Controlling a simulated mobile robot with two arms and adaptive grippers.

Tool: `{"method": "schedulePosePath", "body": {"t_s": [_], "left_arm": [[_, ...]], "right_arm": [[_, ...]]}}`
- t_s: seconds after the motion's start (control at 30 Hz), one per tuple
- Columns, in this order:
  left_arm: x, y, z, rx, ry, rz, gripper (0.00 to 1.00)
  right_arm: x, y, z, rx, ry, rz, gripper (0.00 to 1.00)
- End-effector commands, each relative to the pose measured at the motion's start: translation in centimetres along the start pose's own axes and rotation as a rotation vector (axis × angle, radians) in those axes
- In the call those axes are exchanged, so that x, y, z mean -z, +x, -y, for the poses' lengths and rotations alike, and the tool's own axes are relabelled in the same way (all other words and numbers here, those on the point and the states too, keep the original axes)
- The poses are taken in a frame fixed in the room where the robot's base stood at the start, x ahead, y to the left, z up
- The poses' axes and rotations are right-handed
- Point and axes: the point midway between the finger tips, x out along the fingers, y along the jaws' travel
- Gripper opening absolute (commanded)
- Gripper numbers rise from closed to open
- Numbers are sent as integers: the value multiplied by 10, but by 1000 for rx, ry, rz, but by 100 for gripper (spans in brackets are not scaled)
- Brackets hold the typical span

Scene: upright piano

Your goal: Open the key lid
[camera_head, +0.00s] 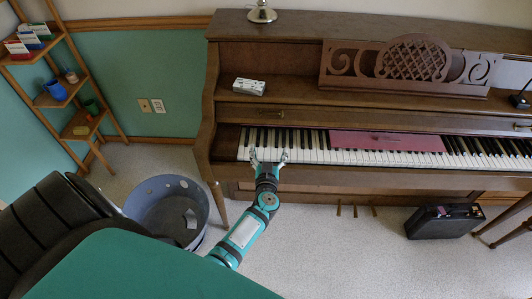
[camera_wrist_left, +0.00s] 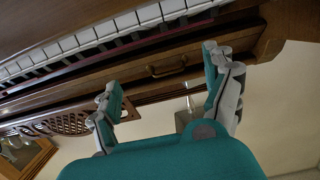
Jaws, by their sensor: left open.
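The upright piano (camera_head: 290,88) is brown wood. Its white and black keys (camera_head: 400,158) are uncovered, and they also show along the top of the left wrist view (camera_wrist_left: 100,38). The key lid (camera_head: 350,118) appears as a brown panel behind and above the keys, with a small handle near each end; the left handle (camera_head: 281,114) also shows in the left wrist view (camera_wrist_left: 166,68). My left gripper (camera_head: 268,154) is open and empty in front of the left-hand keys, fingers pointing toward the lid. In the wrist view, the handle appears between its fingers (camera_wrist_left: 167,88); contact is not visible. My right gripper is out of view.
A pink strip (camera_head: 385,140) lies along the middle keys. A bin (camera_head: 168,205), a shelf (camera_head: 55,88) and a black case (camera_head: 443,221) stand nearby.

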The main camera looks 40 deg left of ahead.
Motion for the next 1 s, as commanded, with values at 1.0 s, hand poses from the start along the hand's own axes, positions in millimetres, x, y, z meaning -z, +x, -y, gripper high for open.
{"method": "schedulePosePath", "body": {"t_s": [1.0], "left_arm": [[-37,-120,0,1,1,-138,84]], "right_arm": [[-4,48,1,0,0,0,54]]}}
